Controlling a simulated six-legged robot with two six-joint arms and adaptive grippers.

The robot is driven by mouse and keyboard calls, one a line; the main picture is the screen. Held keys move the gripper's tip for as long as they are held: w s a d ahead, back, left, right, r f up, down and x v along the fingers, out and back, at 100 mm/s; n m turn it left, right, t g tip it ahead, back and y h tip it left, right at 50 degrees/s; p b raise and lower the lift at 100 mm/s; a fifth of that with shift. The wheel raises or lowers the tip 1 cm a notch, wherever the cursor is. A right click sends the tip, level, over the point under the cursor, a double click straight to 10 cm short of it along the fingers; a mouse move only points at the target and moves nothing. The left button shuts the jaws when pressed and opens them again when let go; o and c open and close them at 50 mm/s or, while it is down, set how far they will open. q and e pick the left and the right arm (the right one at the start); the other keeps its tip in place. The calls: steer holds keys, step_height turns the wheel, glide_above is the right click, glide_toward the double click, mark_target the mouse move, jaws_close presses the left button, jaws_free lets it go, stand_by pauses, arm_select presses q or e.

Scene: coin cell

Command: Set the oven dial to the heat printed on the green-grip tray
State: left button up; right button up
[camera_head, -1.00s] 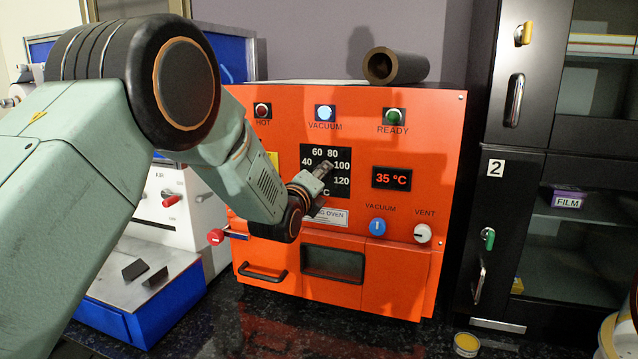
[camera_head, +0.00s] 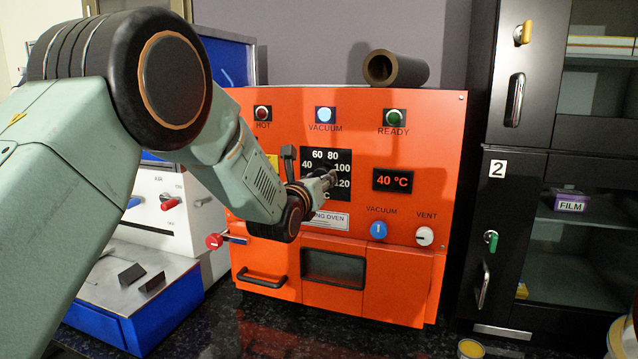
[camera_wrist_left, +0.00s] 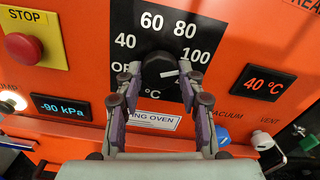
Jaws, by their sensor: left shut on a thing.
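The oven dial (camera_wrist_left: 157,62) is a black knob with a white mark on a black scale plate (camera_head: 311,157). Its mark points right, roughly between 100 and the hidden 120 in the left wrist view. My left gripper (camera_head: 326,183) reaches the plate from the lower left and covers the knob in the head view. In the left wrist view my left gripper (camera_wrist_left: 159,72) has a finger on each side of the knob and is shut on it. The oven's red display (camera_head: 394,180) reads 40 °C. No green-grip tray is visible. My right gripper is not in view.
The orange oven (camera_head: 445,150) also carries a blue vacuum knob (camera_head: 378,231), a white vent knob (camera_head: 424,236) and a red stop button (camera_wrist_left: 25,47). A dark tube (camera_head: 396,68) lies on top. A black cabinet (camera_head: 515,190) stands right; a white and blue machine (camera_head: 150,300) left.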

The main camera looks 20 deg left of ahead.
arm_select(q)
steer(key=shift+f, duration=0.2)
stand_by(0.4)
steer(key=o, duration=1.2)
steer(key=shift+r, duration=0.2)
steer(key=shift+s, duration=0.1)
steer(key=s, duration=1.2)
steer(key=shift+a, duration=0.2)
